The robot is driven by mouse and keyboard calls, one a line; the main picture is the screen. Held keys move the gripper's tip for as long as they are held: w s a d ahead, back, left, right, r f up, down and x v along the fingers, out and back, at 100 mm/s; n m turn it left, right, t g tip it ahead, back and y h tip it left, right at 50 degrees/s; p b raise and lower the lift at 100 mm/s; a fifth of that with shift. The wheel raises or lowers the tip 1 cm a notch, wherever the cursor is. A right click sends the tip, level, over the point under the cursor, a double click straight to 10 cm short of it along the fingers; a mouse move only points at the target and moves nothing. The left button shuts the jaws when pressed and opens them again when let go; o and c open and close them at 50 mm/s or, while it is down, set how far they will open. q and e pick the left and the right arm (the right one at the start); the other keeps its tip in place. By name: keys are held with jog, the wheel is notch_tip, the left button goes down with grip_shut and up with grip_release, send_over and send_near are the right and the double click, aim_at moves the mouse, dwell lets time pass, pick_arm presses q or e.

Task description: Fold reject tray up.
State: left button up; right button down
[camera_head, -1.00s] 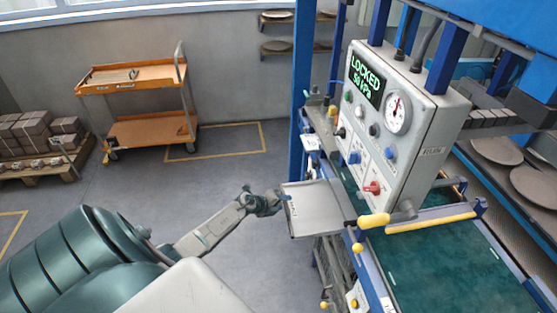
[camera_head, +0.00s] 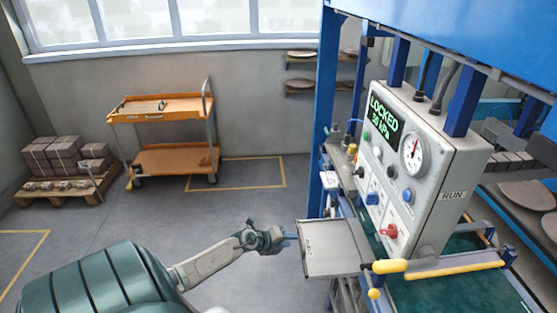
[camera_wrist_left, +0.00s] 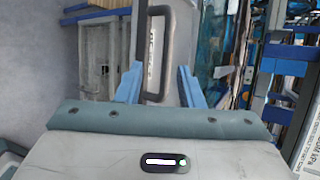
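The reject tray (camera_head: 335,248) is a grey metal panel sticking out from the left side of the machine, below the control box. It looks roughly level, with a darker left edge. My left gripper (camera_head: 291,237) is at that left edge, its blue fingertips pointing at it. In the left wrist view, a dark loop handle (camera_wrist_left: 166,50) on a pale panel lies between the two blue fingers (camera_wrist_left: 160,82). The fingers stand apart with visible gaps beside the handle; I cannot tell if either one touches it. My right gripper is not in view.
The control box (camera_head: 425,165) shows LOCKED and 50 kPa, with a gauge and knobs. A yellow-handled bar (camera_head: 450,268) lies right of the tray. An orange cart (camera_head: 165,158) and a pallet of boxes (camera_head: 65,195) stand behind.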

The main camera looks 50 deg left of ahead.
pick_arm(q)
jog(key=s, duration=0.1)
jog(key=s+a+r, duration=0.1)
jog(key=s, duration=0.1)
jog(key=shift+s+a+r, duration=0.25)
jog(key=shift+s+a, duration=0.1)
jog(key=shift+s, duration=0.05)
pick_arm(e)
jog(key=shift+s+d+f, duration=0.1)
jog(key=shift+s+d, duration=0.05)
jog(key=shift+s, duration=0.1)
pick_arm(q)
jog(key=shift+s, duration=0.1)
